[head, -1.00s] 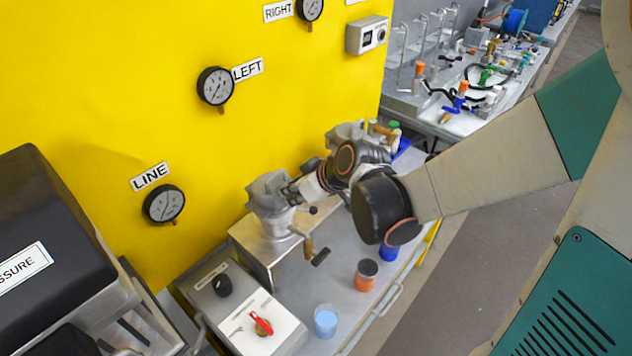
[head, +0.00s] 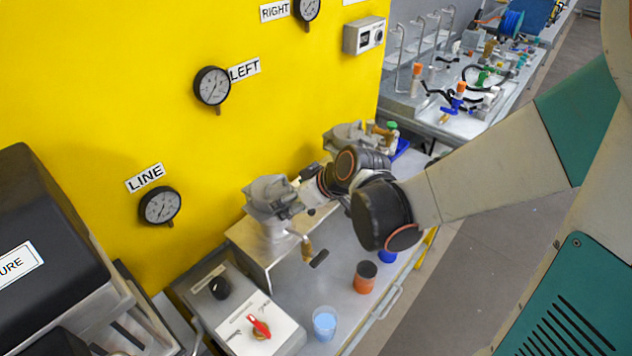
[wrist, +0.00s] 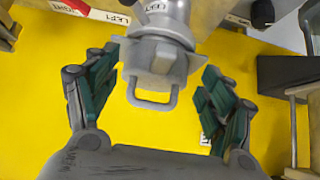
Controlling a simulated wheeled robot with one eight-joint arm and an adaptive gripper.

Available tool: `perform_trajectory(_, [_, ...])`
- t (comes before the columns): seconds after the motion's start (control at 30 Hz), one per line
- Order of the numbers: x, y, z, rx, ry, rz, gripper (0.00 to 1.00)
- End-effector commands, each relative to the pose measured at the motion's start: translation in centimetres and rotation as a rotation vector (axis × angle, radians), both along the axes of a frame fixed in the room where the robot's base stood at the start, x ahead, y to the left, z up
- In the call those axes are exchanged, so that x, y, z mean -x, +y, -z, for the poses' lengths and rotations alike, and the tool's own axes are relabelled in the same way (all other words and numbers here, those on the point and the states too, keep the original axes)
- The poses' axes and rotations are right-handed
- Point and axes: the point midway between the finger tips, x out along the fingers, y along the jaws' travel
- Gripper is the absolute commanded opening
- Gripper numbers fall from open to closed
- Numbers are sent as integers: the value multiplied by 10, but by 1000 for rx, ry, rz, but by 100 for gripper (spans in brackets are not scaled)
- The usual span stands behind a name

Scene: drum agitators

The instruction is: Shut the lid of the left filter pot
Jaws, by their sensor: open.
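The left filter pot (head: 277,229) is a grey metal pot on a steel stand in front of the yellow wall. Its grey lid (head: 268,188) lies nearly flat across the top in the head view; I cannot tell whether it is fully seated. In the wrist view the lid (wrist: 157,58) shows with a loop handle (wrist: 152,103) pointing toward my palm. My gripper (wrist: 158,85) is open, with one green-and-grey finger on each side of the lid and handle, apart from both. In the head view my wrist hides part of the pot's right side.
A second grey pot (head: 345,136) stands behind, partly hidden by my arm.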

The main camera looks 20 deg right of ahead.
Motion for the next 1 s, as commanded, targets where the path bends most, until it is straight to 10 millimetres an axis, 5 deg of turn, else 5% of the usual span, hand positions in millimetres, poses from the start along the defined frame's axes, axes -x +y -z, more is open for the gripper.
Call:
perform_trajectory(0.33, [5,-2,-6,1,0,-1,75])
perform_trajectory(1.0, [42,-26,-53,-1,0,-1,75])
